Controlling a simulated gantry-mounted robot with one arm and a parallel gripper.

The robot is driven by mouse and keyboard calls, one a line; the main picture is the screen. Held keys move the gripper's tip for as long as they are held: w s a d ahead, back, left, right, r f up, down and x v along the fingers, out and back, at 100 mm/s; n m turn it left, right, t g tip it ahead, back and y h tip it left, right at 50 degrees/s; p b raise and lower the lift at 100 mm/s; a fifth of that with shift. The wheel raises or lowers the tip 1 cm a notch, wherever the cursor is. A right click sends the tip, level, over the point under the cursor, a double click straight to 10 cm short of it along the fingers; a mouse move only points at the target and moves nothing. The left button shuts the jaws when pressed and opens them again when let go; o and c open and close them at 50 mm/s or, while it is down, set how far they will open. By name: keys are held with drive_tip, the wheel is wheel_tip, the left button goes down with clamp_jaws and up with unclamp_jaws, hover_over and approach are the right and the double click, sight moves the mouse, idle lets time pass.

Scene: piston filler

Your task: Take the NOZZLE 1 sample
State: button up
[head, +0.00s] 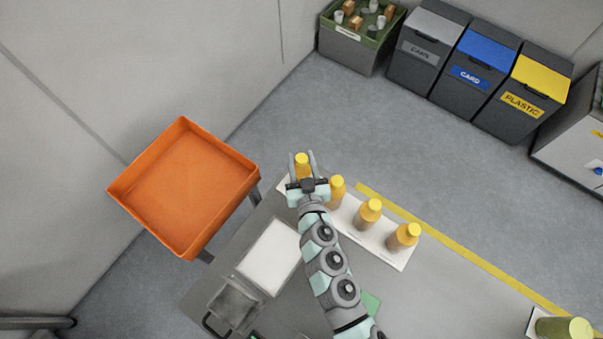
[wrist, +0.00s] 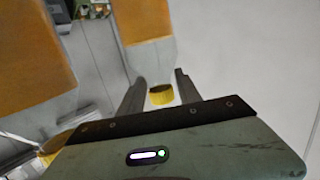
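Several sample bottles with yellow caps and amber contents stand in a row on a white strip (head: 345,224) in the head view. The leftmost bottle (head: 302,163) is at my gripper (head: 302,158), whose two fingers lie on either side of it. The neighbouring bottle (head: 337,184) is just right of the gripper. In the wrist view, a yellow cap (wrist: 161,95) shows between the parted fingers, with visible gaps beside it. A second bottle (wrist: 32,60) is close on the left there. I cannot read any nozzle label, so which bottle is NOZZLE 1 does not show.
Other bottles (head: 369,211) (head: 404,236) stand further right on the strip. An orange tray (head: 185,185) is left of the bench. A white plate (head: 269,257) lies on the bench. Bins (head: 467,75) and a green crate (head: 352,50) stand beyond a floor line.

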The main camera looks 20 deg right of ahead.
clamp_jaws()
drive_tip(key=shift+f, duration=0.1)
idle(0.9)
